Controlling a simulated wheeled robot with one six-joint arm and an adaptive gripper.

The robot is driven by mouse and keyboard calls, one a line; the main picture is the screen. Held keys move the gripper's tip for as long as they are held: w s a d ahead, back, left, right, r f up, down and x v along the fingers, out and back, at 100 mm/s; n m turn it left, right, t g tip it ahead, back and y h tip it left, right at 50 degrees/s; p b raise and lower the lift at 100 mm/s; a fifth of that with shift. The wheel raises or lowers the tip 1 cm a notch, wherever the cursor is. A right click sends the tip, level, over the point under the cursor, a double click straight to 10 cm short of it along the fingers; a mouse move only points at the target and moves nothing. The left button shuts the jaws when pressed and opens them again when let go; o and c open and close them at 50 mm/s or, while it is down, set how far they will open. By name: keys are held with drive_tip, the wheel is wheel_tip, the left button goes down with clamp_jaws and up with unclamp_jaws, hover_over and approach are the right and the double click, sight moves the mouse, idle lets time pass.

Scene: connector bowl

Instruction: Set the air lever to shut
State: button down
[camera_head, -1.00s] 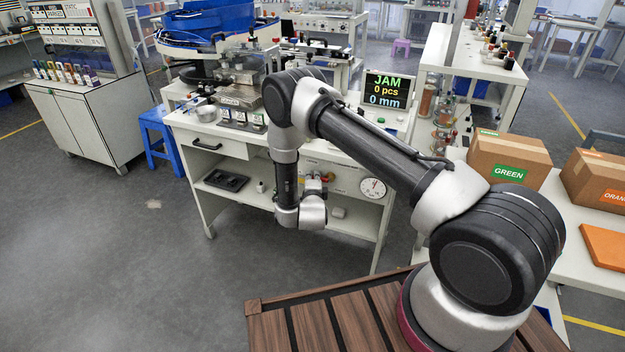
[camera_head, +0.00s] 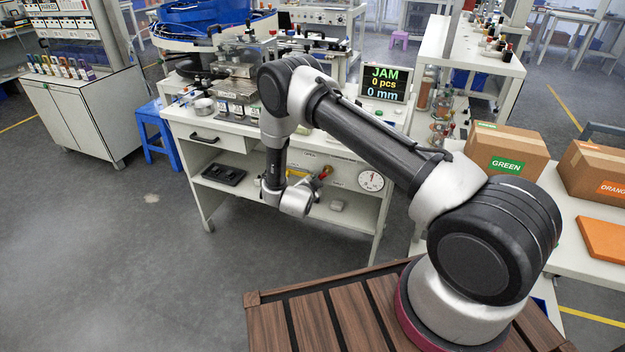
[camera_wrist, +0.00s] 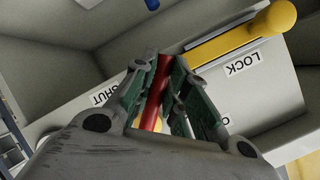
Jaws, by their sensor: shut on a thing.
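The red lever (camera_wrist: 157,90) stands between the two green-padded fingers of my gripper (camera_wrist: 166,78) in the wrist view. The fingers are shut on it. A SHUT label (camera_wrist: 106,97) is on the pale panel to the left of the fingers. Another label, starting with O, is partly covered at the right. In the head view, my wrist is in front of the bench's lower panel, and my fingertips are not clear. Red and yellow parts show just right of my wrist.
A yellow handle with a round knob (camera_wrist: 274,19) lies close to the right, above a LOCK label (camera_wrist: 243,64). In the head view, a round gauge (camera_head: 371,181) is right of my wrist. A black tray (camera_head: 223,175) lies on the shelf to the left. The display (camera_head: 385,85) reads JAM.

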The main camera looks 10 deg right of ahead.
drive_tip(key=shift+s+d+f+n+g+h, duration=0.3)
drive_tip(key=shift+d+n+h, duration=0.1)
drive_tip(key=shift+n, duration=0.2)
drive_tip(key=shift+s+d+f+n+g+h, duration=0.2)
drive_tip(key=shift+d+f+n+g+h, duration=0.15)
drive_tip(key=shift+n, duration=0.25)
drive_tip(key=c, duration=1.7)
unclamp_jaws()
drive_tip(key=shift+a, duration=0.1)
